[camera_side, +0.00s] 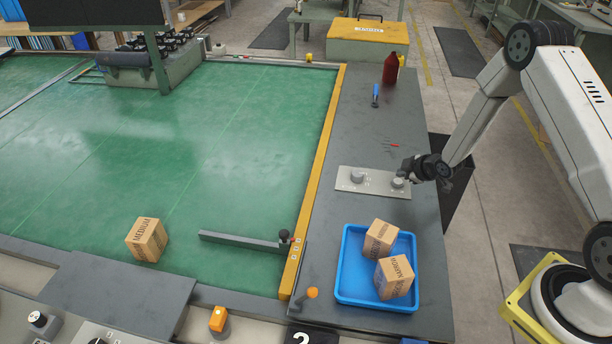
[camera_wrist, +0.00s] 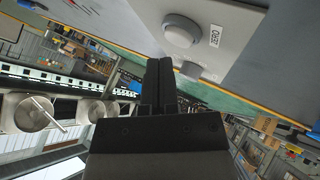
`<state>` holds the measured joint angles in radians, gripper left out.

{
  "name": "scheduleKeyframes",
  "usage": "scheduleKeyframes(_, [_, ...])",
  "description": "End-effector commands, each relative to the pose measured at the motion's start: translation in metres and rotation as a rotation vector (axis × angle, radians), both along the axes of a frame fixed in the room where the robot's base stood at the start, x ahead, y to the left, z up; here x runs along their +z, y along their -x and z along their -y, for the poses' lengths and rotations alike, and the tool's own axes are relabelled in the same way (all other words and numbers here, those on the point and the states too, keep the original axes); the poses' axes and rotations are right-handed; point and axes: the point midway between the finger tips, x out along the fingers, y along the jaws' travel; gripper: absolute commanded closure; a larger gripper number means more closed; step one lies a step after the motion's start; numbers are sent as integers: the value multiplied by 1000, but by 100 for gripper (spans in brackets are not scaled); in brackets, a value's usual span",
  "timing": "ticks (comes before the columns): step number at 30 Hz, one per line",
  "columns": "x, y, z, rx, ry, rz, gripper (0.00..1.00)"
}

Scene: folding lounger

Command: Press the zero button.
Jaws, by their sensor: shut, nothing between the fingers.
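A light grey panel (camera_side: 373,190) lies on the dark grey bench top and carries two round grey buttons. The right button (camera_side: 398,183) is next to my gripper (camera_side: 404,173); the left button (camera_side: 357,176) is farther off. In the wrist view the nearer button (camera_wrist: 181,32) sits beside a small white label (camera_wrist: 215,36) that seems to read ZERO, turned sideways. The other button (camera_wrist: 190,70) is partly hidden beyond my fingers. My gripper (camera_wrist: 160,75) is shut and empty, fingertips close to the labelled button; I cannot tell whether they touch it.
A blue tray (camera_side: 345,270) with two cardboard boxes stands in front of the panel. A screwdriver with a red handle (camera_side: 394,145), a blue-handled tool (camera_side: 376,92) and a red bottle (camera_side: 390,68) lie or stand behind it. A yellow rail (camera_side: 322,170) borders the green table.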

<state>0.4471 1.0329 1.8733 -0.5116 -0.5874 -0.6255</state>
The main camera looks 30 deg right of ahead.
Motion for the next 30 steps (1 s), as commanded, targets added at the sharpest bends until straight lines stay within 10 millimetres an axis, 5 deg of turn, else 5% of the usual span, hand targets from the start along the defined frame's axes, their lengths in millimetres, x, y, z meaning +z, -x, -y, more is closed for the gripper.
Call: scheduleKeyframes(30, [-9, 0, 0, 0, 0, 0, 100])
